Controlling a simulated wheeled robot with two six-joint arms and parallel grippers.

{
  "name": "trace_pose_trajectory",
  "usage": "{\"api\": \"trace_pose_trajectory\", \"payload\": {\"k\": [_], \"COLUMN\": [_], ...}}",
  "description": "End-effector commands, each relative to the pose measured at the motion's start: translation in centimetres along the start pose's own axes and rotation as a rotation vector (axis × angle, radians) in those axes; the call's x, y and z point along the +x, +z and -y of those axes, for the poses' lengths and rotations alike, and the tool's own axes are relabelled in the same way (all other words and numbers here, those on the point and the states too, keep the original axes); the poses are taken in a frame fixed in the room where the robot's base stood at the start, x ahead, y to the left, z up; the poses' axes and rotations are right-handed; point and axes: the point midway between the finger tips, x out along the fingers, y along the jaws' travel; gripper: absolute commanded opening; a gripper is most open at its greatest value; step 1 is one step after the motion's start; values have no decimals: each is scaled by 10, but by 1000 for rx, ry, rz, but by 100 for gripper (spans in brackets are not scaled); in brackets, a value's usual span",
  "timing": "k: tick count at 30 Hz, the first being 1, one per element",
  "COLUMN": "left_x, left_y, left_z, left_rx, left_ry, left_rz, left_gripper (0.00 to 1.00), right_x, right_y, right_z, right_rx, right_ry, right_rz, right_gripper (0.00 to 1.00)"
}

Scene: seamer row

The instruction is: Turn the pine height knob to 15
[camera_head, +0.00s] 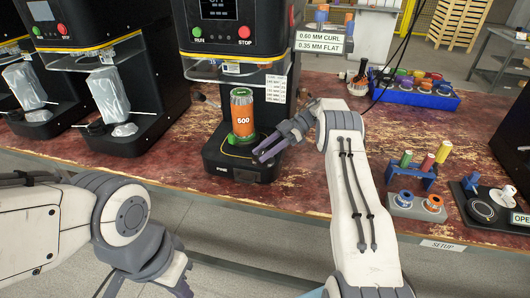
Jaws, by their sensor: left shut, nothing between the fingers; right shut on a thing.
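The middle machine (228,45) has an orange can (243,115) marked 500 standing upright on its black base (212,158). My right gripper (262,153) reaches in from the right, low over the front of this base, just right of and below the can. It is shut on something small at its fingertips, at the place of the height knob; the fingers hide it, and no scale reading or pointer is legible. My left gripper (178,280) is shut and empty at the lower left, in front of the table edge and away from the machine.
Similar machines (100,60) stand to the left with grey pouches. A blue tray (415,95) of coloured parts, a blue rack (414,173) and a grey block with two rings (416,206) are on the right. Bare table (330,85) lies behind my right arm.

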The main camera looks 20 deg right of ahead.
Motion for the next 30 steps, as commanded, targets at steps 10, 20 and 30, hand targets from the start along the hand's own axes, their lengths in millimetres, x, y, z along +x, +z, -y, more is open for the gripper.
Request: {"api": "trace_pose_trajectory", "payload": {"k": [10,20,30], "left_x": [0,0,3], "left_y": [0,0,0], "left_z": [0,0,0], "left_rx": [0,0,0], "left_ry": [0,0,0], "left_rz": [0,0,0], "left_gripper": [0,0,0], "right_x": [1,-6,-50], "right_y": [0,-16,-55], "right_z": [2,2,44], "right_rx": [3,-1,4], "right_ry": [-7,-4,-3], "right_rz": [-6,-4,-6], "right_gripper": [70,70,70]}}
